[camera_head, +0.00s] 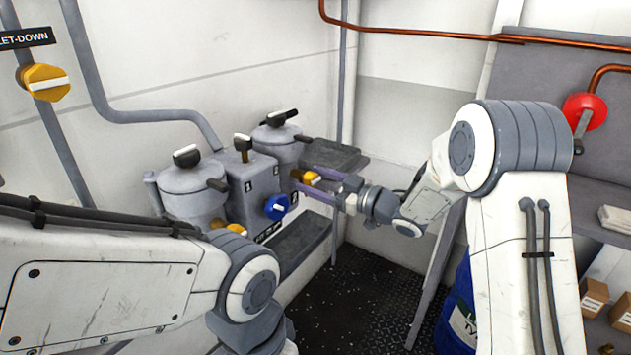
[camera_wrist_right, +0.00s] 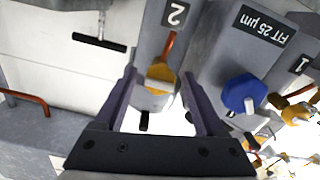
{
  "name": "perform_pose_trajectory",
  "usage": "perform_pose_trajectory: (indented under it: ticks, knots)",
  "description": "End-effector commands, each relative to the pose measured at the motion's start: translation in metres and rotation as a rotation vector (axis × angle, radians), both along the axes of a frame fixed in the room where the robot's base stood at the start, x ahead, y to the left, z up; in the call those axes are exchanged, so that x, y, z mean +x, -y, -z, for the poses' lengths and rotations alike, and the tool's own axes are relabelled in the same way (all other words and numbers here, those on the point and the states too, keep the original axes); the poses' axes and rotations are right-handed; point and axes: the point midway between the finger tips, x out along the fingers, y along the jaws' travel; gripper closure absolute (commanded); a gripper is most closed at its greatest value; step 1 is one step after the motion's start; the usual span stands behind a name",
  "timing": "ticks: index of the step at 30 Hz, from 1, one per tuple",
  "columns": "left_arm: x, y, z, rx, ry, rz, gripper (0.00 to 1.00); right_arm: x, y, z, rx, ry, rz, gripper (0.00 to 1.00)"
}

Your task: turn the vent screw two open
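The vent screw two is a small yellow-orange knob (camera_head: 311,177) on the side of the right filter housing; in the right wrist view the yellow knob (camera_wrist_right: 160,76) sits below a "2" label (camera_wrist_right: 176,13). My right gripper (camera_head: 300,179) has its two purple fingers apart, one on each side of the knob. In the right wrist view the right gripper (camera_wrist_right: 160,84) shows a gap between each finger and the knob, so I see no contact. My left arm enters from the left, but its gripper is out of view.
A blue knob (camera_head: 275,207) sits on the grey block (camera_head: 254,187) between the two housings. Another yellow knob (camera_head: 237,229) is by the left housing (camera_head: 192,194). A grey tray (camera_head: 303,243) lies below. A red handwheel (camera_head: 584,111) is at far right.

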Motion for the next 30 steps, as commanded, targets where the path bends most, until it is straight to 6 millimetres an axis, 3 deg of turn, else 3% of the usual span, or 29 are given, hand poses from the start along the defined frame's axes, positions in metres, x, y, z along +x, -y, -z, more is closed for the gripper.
perform_pose_trajectory:
  ticks: [1, 5, 17, 30]
  knots:
    - [0.0, 0.0, 0.0, 0.0, 0.0, 0.0, 0.5, 0.0, 0.0, 0.0, 0.0, 0.0, 0.0, 0.49]
    - [0.0, 0.0, 0.0, 0.0, 0.0, 0.0, 0.5, 0.0, 0.001, 0.0, 0.0, 0.0, 0.0, 0.98]
    - [0.0, 0.0, 0.009, 0.0, 0.0, 0.0, 0.5, 0.0, 0.001, 0.002, -0.035, 0.05, 0.001, 1.0]
    - [0.0, 0.0, 0.05, 0.0, 0.0, 0.0, 0.5, 0.0, 0.001, 0.005, -0.238, 0.33, 0.002, 1.0]
